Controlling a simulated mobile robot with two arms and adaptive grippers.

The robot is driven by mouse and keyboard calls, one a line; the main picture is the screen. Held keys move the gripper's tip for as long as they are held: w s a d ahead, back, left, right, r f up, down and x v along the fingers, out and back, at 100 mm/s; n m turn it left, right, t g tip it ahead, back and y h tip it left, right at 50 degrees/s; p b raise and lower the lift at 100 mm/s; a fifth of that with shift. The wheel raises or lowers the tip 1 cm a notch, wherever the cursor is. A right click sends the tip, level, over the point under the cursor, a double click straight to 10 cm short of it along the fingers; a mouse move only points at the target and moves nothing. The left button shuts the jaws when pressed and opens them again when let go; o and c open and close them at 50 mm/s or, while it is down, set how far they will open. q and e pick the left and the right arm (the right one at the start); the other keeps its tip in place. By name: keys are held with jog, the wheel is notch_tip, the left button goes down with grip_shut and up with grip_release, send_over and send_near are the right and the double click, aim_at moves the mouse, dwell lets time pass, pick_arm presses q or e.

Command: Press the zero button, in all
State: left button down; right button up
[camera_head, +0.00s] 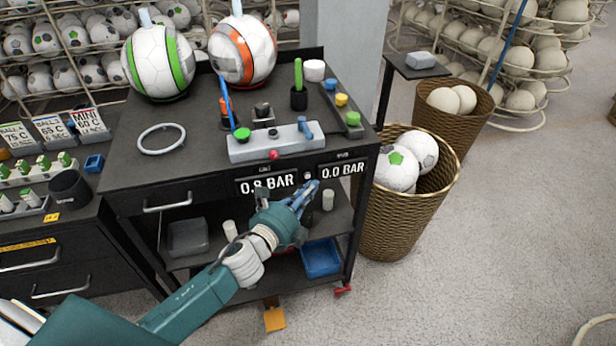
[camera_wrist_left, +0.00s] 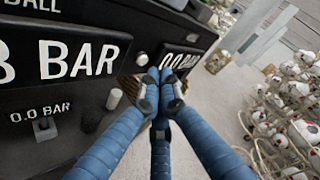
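The black cart's front panel has two displays. The left display (camera_head: 267,183) reads 0.8 BAR and the right display (camera_head: 342,170) reads 0.0 BAR. A small round light button (camera_head: 307,176) sits between them; I take it for the zero button. It also shows in the left wrist view (camera_wrist_left: 142,59), just beyond my fingertips. My left gripper (camera_head: 310,188) is in front of the panel, just below the button. Its blue fingers are drawn together and hold nothing. In the left wrist view, the fingertips (camera_wrist_left: 158,88) appear just short of the button; contact cannot be told. My right gripper is not in view.
The cart top (camera_head: 180,170) carries a grey device (camera_head: 262,148), a white ring (camera_head: 162,138) and two balls on stands. A wicker basket (camera_head: 410,205) of balls stands right of the cart. A blue bin (camera_head: 320,258) is on the lower shelf.

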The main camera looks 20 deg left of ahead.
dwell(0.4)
pick_arm(q)
jog(key=shift+w+a, duration=0.25)
jog(key=shift+w, duration=0.1)
jog(key=shift+w+a, duration=0.25)
jog(key=shift+w, duration=0.15)
dwell(0.7)
dwell(0.3)
jog(key=shift+s+d, duration=0.5)
jog(key=shift+s, duration=0.25)
jog(key=s+d, duration=0.2)
jog(key=s, duration=0.2)
jog(key=shift+s+d, duration=0.1)
jog(key=shift+d, duration=0.3)
dwell(0.5)
